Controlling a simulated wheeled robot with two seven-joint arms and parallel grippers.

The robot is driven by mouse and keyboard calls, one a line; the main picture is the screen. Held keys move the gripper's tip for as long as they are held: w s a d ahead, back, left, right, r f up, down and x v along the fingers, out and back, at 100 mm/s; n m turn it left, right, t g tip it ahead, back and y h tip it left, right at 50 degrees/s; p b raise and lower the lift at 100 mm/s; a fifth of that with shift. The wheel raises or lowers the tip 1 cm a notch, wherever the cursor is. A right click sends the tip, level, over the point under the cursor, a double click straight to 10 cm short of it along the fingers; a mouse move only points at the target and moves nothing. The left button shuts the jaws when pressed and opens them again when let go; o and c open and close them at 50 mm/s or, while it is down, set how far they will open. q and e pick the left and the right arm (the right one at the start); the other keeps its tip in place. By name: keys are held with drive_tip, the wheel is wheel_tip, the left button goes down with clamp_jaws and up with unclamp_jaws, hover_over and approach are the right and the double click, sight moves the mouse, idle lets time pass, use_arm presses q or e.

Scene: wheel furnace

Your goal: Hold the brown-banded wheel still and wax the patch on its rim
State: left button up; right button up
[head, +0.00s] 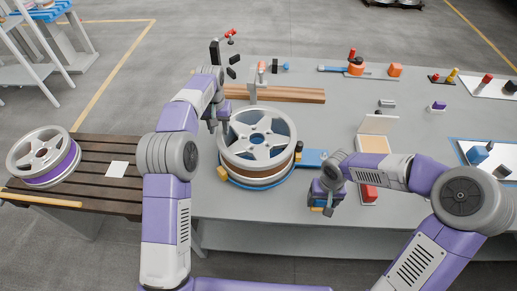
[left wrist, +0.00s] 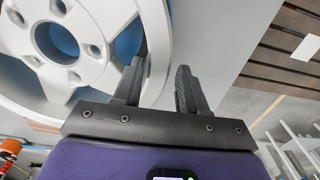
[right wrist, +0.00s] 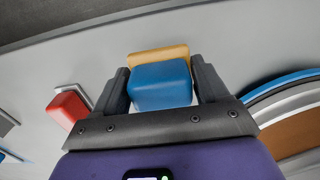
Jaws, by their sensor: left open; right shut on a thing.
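The brown-banded wheel (head: 289,167) lies flat, silver face up, on a blue round stand at the table's front. Its silver face fills the upper left of the left wrist view (left wrist: 100,22). My left gripper (left wrist: 160,85) is open at the wheel's left rim, one finger over the rim and the other outside it; I cannot tell whether they touch. My right gripper (head: 322,203) is shut on a blue block with a tan-yellow end (right wrist: 160,85), held right of the wheel near the table's front edge. I cannot make out the patch on the rim.
A purple-banded wheel (head: 66,163) lies on a dark slatted bench (head: 105,155) at left. Wooden bars (head: 290,95) lie behind the stand. A red block (head: 369,192) sits in a tray at right. The grey table (head: 240,222) is clear in front of the wheel.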

use_arm(q)
drive_tip(key=shift+f, duration=2)
clamp_jaws()
